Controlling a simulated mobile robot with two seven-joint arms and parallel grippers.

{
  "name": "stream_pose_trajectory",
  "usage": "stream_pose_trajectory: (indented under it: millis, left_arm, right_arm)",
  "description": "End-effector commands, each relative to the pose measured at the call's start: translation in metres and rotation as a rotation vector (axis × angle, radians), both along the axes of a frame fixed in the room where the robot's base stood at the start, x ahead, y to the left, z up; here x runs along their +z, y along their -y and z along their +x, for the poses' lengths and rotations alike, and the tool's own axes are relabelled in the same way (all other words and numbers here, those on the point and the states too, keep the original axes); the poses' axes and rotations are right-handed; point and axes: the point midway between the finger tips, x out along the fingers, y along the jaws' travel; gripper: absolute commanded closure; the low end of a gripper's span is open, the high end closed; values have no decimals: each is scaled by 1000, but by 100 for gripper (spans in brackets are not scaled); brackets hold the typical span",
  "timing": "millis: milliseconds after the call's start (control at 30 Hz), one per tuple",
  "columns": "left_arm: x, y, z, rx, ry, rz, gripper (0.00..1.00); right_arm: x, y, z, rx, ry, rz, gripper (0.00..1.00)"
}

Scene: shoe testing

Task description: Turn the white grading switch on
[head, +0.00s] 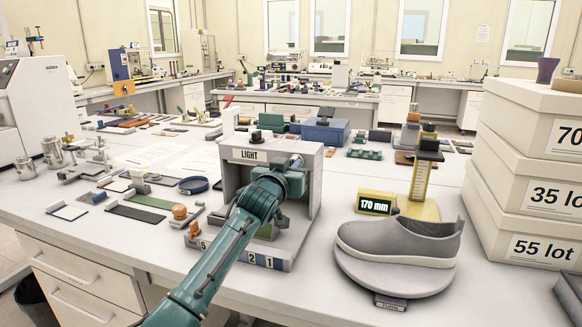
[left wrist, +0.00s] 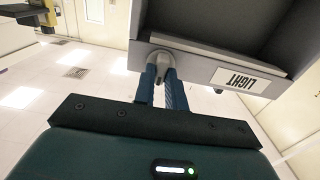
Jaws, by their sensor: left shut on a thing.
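The grading booth (head: 312,190) is a grey box labelled LIGHT that stands on the table in the middle of the head view. My left gripper (head: 296,162) is at the booth's front panel, right of the label. In the left wrist view, the white grading switch (left wrist: 163,58) is a pale rounded knob on the panel beside the label (left wrist: 240,80). The blue fingers of my left gripper (left wrist: 163,77) are shut on the knob. In the head view my gripper hides the switch. My right gripper is in neither view.
A grey shoe (head: 395,240) sits on a round turntable (head: 390,275) right of the booth. A yellow gauge (head: 420,185) with a 170 mm display (head: 375,204) stands behind it. Stacked boxes (head: 525,190) fill the right edge. Small tools and samples lie left.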

Motion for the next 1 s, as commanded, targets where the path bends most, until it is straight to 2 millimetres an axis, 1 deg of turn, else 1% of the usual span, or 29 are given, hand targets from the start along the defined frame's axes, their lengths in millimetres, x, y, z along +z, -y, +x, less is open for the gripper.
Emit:
stream_pose_trajectory:
  millis: [333, 533, 767, 1000]
  left_arm:
    - [0, 0, 0, 0, 1, 7, 100]
    - [1, 0, 0, 0, 18, 61, 100]
    - [1, 1, 0, 0, 66, 209, 100]
    - [1, 1, 0, 0, 136, 424, 100]
  right_arm:
    - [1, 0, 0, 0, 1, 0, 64]
    - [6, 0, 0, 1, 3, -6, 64]
    - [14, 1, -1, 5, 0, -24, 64]
    - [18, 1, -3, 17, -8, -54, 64]
